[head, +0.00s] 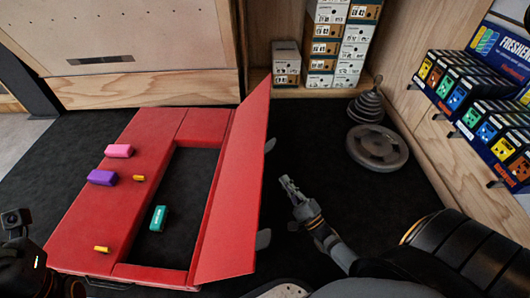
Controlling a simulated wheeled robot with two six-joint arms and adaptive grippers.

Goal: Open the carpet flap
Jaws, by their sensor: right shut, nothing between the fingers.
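The red carpet-like pad (95,205) lies on the dark floor at the left, with a long rectangular opening showing a dark surface. Its red flap (236,195) stands raised along the right side of the opening, tilted and leaning a little to the right. My right gripper (287,184) is shut and empty, just right of the flap and apart from it. At the lower left edge only a dark part of my left arm shows; its fingers are out of view.
Pink (119,151), purple (102,177) and teal (158,218) blocks and small yellow pieces lie on or in the pad. Shoe boxes (286,64) and a freshener display (470,90) line the back and right. Dark floor between is clear.

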